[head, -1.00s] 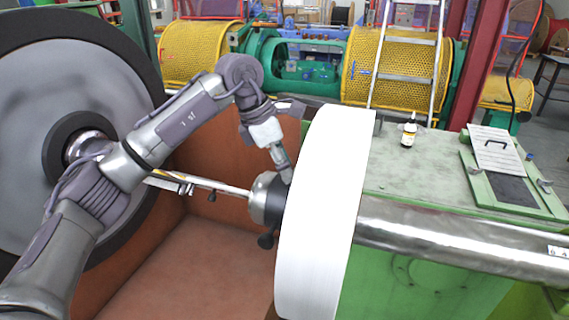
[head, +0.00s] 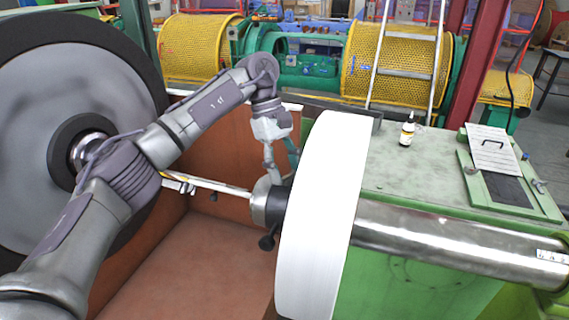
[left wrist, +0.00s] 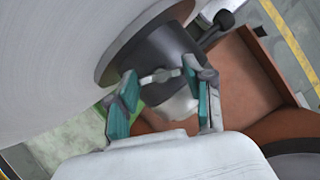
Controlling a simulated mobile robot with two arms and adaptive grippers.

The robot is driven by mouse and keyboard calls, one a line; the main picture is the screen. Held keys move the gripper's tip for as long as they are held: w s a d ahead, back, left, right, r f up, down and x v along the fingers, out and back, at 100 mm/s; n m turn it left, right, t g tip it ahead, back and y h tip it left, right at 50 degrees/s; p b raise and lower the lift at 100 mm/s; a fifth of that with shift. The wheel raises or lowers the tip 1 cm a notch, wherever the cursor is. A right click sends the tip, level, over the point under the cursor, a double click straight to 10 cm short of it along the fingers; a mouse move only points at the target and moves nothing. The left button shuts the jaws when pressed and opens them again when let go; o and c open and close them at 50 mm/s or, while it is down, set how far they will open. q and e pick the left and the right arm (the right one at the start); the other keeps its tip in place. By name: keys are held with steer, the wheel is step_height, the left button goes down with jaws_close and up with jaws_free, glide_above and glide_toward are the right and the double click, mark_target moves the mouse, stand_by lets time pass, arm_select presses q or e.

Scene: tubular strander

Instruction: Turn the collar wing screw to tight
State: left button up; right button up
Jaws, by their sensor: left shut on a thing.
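The collar is a dark cylinder with a grey metal end (head: 268,203) on the shaft, against the left face of the white reel (head: 325,215). In the left wrist view the dark collar (left wrist: 152,52) fills the upper middle. The small grey wing screw (left wrist: 158,76) sits on its side, its wings spread roughly across the picture. My left gripper (head: 280,175) reaches down onto the collar from above. In the wrist view its teal-padded fingers (left wrist: 160,80) are shut on the wing screw, one at each wing end. The screw is hidden in the head view. My right gripper is not in view.
A black ball-ended lever (head: 267,242) sticks out below the collar; it also shows in the wrist view (left wrist: 224,20). A green machine top (head: 400,180) with a small bottle (head: 408,131) lies right of the reel. A large grey disc (head: 60,100) stands at left.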

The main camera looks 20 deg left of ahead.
arm_select(q)
steer(key=m, duration=0.2)
steer(key=m+g+y+p, duration=0.1)
steer(key=m, duration=0.1)
steer(key=shift+w+d+r+m+p, duration=0.1)
steer(key=shift+r+m+p, duration=0.05)
steer(key=shift+m+p, duration=0.15)
steer(key=m+y+p, duration=0.1)
steer(key=m, duration=0.1)
steer(key=m+g+p, duration=0.1)
steer(key=m, duration=0.1)
steer(key=shift+d+m+y, duration=0.1)
steer(key=shift+m+y, duration=0.2)
steer(key=shift+y, duration=0.1)
steer(key=m+y+p, duration=0.1)
steer(key=m, duration=0.1)
steer(key=shift+m, duration=0.3)
steer(key=shift+d+m+y+p, duration=0.1)
steer(key=shift+m+y+p, duration=0.4)
steer(key=shift+m, duration=1)
steer(key=o, duration=1.2)
steer(key=shift+c, duration=0.2)
